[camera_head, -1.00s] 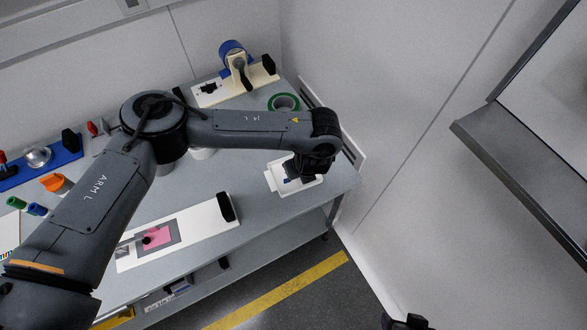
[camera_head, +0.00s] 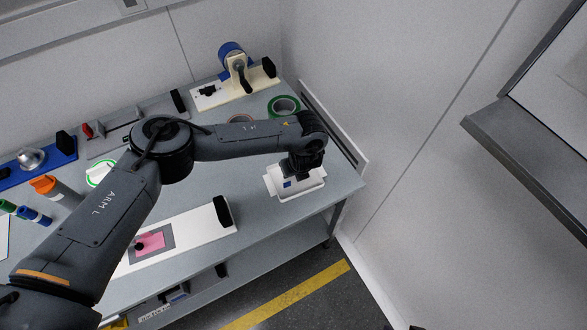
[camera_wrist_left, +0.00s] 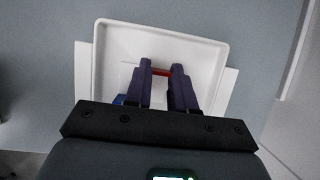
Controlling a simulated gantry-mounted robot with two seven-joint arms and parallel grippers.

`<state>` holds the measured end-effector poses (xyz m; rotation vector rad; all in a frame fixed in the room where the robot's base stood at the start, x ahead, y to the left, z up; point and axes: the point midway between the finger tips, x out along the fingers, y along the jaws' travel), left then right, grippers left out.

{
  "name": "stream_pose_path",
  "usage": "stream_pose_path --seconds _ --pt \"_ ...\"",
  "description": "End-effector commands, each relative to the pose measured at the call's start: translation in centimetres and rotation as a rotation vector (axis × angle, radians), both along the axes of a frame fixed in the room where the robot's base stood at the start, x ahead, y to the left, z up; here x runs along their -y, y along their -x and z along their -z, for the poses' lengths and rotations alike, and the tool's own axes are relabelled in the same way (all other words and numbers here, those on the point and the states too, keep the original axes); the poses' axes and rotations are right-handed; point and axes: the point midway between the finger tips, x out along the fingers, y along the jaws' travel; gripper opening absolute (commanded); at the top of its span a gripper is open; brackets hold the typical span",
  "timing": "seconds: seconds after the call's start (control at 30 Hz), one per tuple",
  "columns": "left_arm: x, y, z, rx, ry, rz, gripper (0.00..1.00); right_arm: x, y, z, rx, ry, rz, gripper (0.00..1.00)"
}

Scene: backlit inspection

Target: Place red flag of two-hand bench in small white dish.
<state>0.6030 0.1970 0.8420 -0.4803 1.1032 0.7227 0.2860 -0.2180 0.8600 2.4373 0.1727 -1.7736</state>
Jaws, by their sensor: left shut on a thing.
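The small white dish (camera_head: 312,191) stands near the right end of the grey bench. It fills much of the left wrist view (camera_wrist_left: 160,32), with white side strips sticking out from under it. My left gripper (camera_head: 297,174) is over the dish, pointing down. In the left wrist view its two dark fingers (camera_wrist_left: 162,76) are shut on the red flag (camera_wrist_left: 162,70), a small red strip between the tips. I cannot tell whether the flag touches the dish floor. A small blue piece (camera_head: 287,184) shows at the dish, partly hidden by the left finger in the wrist view.
A white board with a pink square (camera_head: 151,243) lies at the bench front. A green tape ring (camera_head: 284,106) and a cream stand with a blue roll (camera_head: 236,68) are behind. My left arm spans the bench. A wall stands right of the bench.

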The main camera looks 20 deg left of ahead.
Motion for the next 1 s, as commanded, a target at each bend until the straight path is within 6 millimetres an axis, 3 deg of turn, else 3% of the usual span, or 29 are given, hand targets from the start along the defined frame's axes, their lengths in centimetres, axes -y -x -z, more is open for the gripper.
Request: stream_pose_path --seconds 0.33,0.37,0.5,0.8,1.0 --pt "0.0 0.0 0.4 -0.001 0.001 0.000 0.00 -0.1 0.0 0.2 0.000 -0.002 0.001 0.66" --pt "0.0 0.0 0.3 0.000 0.000 0.000 0.29 -0.1 0.0 0.1 0.000 -0.002 0.001 0.66" --pt "0.0 0.0 0.2 0.000 0.000 0.001 0.50 0.0 0.0 0.1 0.000 -0.001 0.001 0.66" --pt "0.0 0.0 0.1 0.000 0.000 0.001 0.50 0.2 0.0 0.1 0.000 0.007 -0.005 0.66" --pt "0.4 0.3 -1.3 -0.001 0.001 0.002 0.50 0.2 0.0 -0.4 0.000 0.008 -0.005 0.66"
